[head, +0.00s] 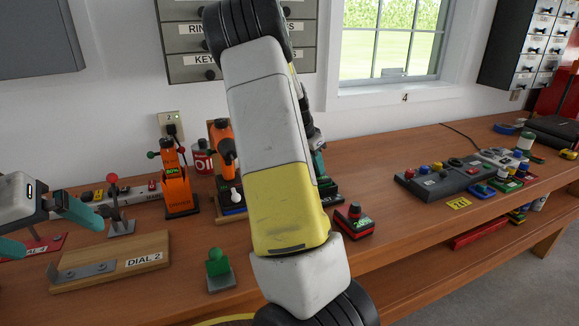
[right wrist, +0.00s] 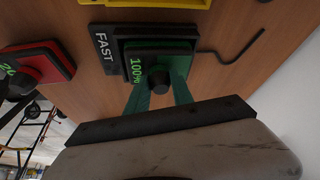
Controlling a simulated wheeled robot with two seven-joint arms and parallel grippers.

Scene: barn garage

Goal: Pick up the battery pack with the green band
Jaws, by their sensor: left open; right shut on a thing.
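In the right wrist view, the battery pack with the green band (right wrist: 168,56) reads "100%" and has a dark knob on top. It sits at a black block with a "FAST" label (right wrist: 105,48). My right gripper (right wrist: 159,88) has its teal fingers shut on the knob. My left gripper (head: 58,232) is open and empty at the far left.
Bare bench lies right of the red-banded pack.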

